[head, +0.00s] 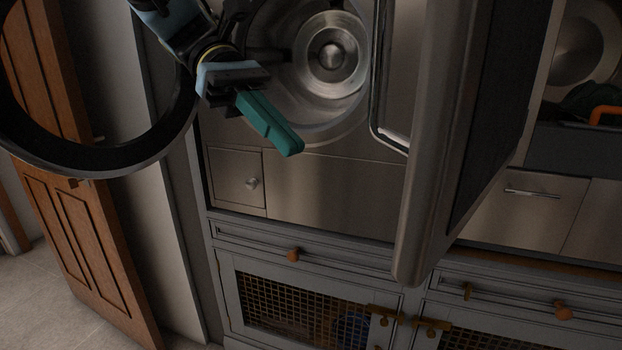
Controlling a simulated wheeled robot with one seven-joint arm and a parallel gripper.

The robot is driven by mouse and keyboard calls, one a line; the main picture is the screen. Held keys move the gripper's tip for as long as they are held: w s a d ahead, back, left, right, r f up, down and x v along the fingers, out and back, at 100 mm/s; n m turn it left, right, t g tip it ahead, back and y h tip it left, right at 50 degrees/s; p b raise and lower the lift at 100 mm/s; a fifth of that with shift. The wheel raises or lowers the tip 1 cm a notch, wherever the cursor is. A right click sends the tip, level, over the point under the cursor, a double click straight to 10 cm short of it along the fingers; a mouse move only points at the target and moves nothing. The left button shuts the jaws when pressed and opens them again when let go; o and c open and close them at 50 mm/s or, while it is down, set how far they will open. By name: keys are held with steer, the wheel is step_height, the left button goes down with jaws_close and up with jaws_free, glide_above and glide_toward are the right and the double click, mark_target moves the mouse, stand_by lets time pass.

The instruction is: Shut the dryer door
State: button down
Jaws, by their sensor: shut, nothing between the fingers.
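A round door with a dark ring-shaped rim (110,160) stands open at the left, cut off by the picture edge. To its right is the steel front (330,190) of a machine with an open metal drum (331,58). A tall steel door panel (432,150) with a dark face also stands open, right of the drum. I cannot tell for certain which of these is the dryer door. My gripper (290,145), with teal fingers, is shut and empty in front of the drum's lower left, between the ring and the panel. It appears apart from both.
A second machine with a round opening (585,45) is at the right, with an orange-handled thing (604,114) before it. Grey cabinets (315,245) with wooden knobs and mesh fronts are below. A brown wooden door (85,220) stands at the left. Floor shows at lower left.

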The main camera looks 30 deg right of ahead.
steer(key=s+r+p+x, duration=0.1)
steer(key=p+x, duration=0.1)
steer(key=x, duration=1)
steer(key=shift+s+d, duration=0.2)
steer(key=shift+s, duration=0.05)
steer(key=shift+r, duration=0.15)
